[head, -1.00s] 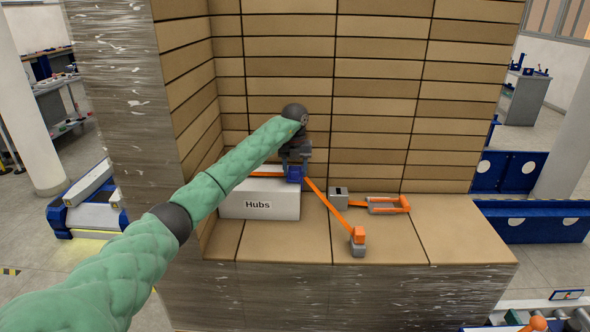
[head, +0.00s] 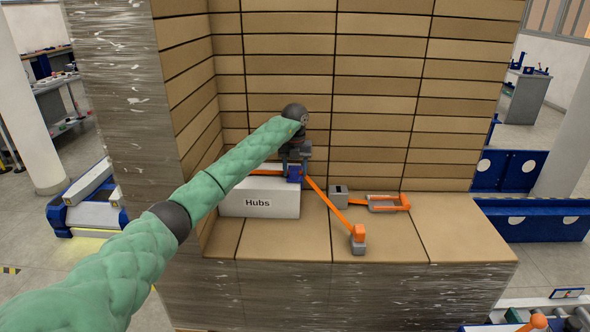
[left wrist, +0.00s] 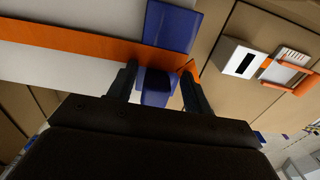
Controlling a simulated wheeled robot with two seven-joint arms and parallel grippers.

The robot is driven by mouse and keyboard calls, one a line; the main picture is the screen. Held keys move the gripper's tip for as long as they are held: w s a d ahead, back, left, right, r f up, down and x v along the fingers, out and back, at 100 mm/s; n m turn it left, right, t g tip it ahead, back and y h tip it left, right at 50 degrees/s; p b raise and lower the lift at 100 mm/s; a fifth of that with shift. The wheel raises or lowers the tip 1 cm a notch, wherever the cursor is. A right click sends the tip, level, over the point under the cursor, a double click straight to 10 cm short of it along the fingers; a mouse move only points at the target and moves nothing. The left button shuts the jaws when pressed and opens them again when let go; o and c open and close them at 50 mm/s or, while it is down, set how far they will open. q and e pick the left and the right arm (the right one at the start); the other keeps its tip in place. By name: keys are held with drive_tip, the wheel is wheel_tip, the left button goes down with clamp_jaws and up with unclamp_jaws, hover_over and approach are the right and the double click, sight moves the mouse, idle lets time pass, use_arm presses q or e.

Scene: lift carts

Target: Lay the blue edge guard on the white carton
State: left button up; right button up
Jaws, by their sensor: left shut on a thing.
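The white carton (head: 258,203), labelled "Hubs", sits on the brown box ledge and also shows at the upper left of the left wrist view (left wrist: 40,68). The blue edge guard (head: 295,174) is at the carton's top right edge. My left gripper (head: 296,163) is above it, shut on the guard. In the left wrist view, the guard's blue panel (left wrist: 172,25) lies beyond the fingers and a blue part shows between them. An orange strap (left wrist: 80,45) runs over the carton and appears to cross the guard. Whether the guard rests on the carton is unclear. My right gripper is out of view.
The strap slants down to an orange and grey buckle (head: 358,238) near the ledge's front. A grey block (head: 338,196) and an orange-handled ratchet (head: 389,204) lie to the right. Stacked brown boxes (head: 375,110) wall the back and left. The right front of the ledge is clear.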

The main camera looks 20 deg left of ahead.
use_arm(q)
drive_tip(key=shift+f, duration=0.3)
drive_tip(key=o, duration=1.1)
